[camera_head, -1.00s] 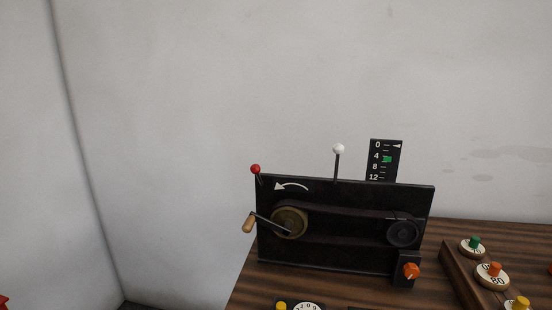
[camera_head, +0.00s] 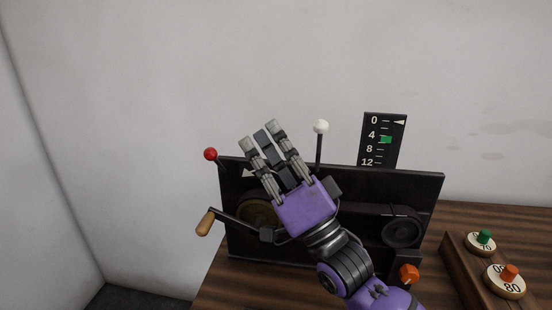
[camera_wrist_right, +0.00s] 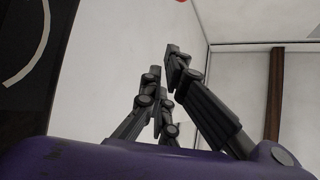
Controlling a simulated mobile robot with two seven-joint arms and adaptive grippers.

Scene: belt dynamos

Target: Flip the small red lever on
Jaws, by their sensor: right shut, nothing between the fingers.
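The small red lever (camera_head: 211,154) has a red ball knob on a short dark stem at the top left corner of the black dynamo panel (camera_head: 365,200). Its knob shows as a sliver at the top edge of the right wrist view (camera_wrist_right: 181,1). My right gripper (camera_head: 264,132), on a purple arm, is in front of the panel's upper middle, to the right of the red knob and apart from it. It is shut and empty, fingers pointing up and to the left. My left gripper is not in view.
A white-knobbed lever (camera_head: 320,127) stands just right of my right fingers. A crank with a wooden handle (camera_head: 206,223) sticks out at the panel's left. A scale with a green marker (camera_head: 385,140) rises behind. Orange knob (camera_head: 409,272) and a rack of weights (camera_head: 470,262) are at right.

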